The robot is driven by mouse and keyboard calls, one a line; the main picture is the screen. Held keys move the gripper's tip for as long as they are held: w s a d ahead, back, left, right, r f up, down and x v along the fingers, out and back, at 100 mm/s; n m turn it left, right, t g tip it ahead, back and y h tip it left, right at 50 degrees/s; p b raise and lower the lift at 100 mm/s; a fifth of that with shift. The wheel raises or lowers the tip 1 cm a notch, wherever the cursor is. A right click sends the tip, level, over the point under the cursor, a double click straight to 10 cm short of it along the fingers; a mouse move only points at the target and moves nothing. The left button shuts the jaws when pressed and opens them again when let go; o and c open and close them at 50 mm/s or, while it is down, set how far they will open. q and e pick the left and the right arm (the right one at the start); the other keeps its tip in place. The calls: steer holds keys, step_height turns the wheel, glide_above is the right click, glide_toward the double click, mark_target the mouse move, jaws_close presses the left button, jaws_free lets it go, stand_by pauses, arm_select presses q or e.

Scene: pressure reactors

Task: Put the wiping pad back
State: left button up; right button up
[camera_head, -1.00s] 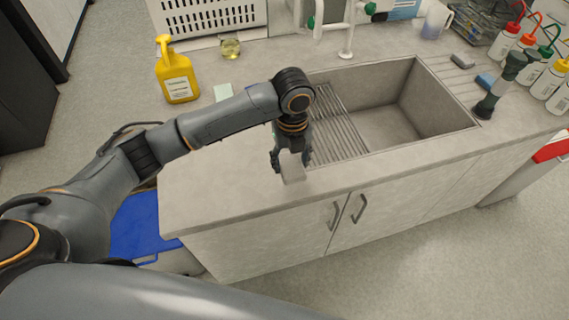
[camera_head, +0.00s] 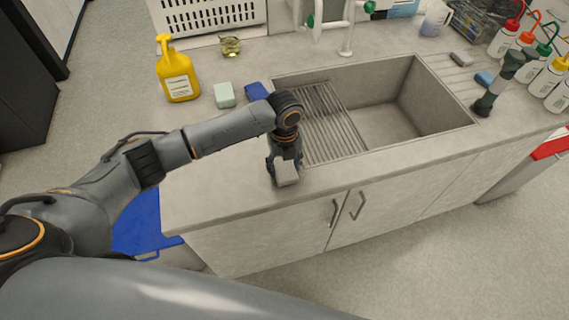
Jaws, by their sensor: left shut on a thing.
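My left gripper (camera_head: 284,163) is over the front of the counter, left of the sink. It is shut on a pale grey block, which looks like the wiping pad (camera_head: 288,174). The fingers hide part of the pad. I cannot tell whether the pad touches the counter. A pale green block (camera_head: 225,95) and a dark blue block (camera_head: 256,91) lie on the counter behind my left arm. A grey block (camera_head: 461,59) and a smaller blue block (camera_head: 485,79) lie to the right of the sink. My right gripper is not in view.
A dark upright tool (camera_head: 497,88) and several wash bottles (camera_head: 541,76) stand at the right. The counter's front-left area is clear.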

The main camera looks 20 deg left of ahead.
mark_target(285, 168)
arm_select(q)
steer(key=o, duration=0.8)
steer(key=shift+o, duration=1.1)
step_height(285, 168, up, 12)
steer(key=b, duration=0.1)
steer(key=shift+r+b, duration=0.15)
steer(key=shift+b, duration=0.15)
